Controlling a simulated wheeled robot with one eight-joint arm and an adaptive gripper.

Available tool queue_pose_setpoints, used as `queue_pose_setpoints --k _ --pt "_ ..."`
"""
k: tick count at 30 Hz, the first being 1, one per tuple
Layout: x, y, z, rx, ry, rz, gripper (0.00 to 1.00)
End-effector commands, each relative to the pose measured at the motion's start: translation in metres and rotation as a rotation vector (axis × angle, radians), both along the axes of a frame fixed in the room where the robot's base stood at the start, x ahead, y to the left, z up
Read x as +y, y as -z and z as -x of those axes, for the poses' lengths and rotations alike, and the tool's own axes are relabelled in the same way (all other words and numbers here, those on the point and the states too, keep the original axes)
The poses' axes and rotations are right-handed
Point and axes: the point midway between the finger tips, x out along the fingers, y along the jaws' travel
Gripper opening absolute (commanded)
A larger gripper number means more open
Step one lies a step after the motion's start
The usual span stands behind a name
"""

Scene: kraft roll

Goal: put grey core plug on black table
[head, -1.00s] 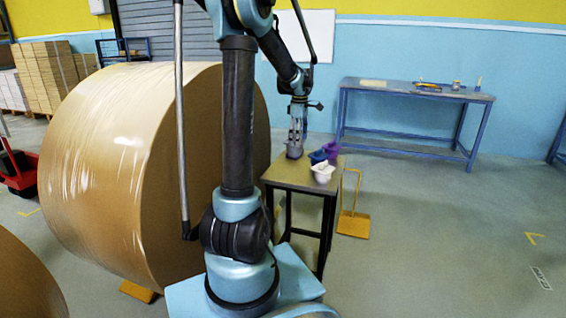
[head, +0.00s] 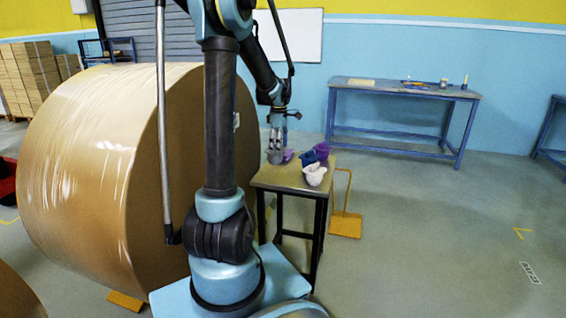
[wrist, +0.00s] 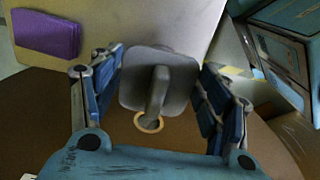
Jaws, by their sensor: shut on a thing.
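The grey core plug (wrist: 160,75) is between the fingers of my gripper (wrist: 155,92) in the wrist view, its squarish plate and stem showing. In the head view my gripper (head: 275,150) holds the plug (head: 275,157) by the left rear edge of a small table (head: 275,178). This table has black legs and a grey-tan top. The table top (wrist: 125,18) fills the upper middle of the wrist view, and the plug appears at its edge. I cannot tell how high the plug is above the top.
A purple block (wrist: 45,35) lies on the top. Blue (head: 309,158), purple (head: 322,149) and white (head: 314,174) items crowd its right side. The big kraft roll (head: 80,170) stands close on the left. A blue bench (head: 400,92) stands at the back. The floor at right is clear.

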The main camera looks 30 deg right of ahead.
Motion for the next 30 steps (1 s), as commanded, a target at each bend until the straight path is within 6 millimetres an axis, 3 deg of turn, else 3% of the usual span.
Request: queue_pose_setpoints --k 17,26,27,29,30 --pt "0.000 0.057 0.000 0.000 0.000 0.000 0.44" --pt "0.000 0.059 0.000 0.000 0.001 0.000 0.44" --pt "0.000 0.059 0.000 0.000 0.001 0.000 0.77" --pt "0.000 0.059 0.001 0.000 0.001 0.000 0.90" --pt "0.000 0.059 0.001 0.000 0.001 0.000 0.90"
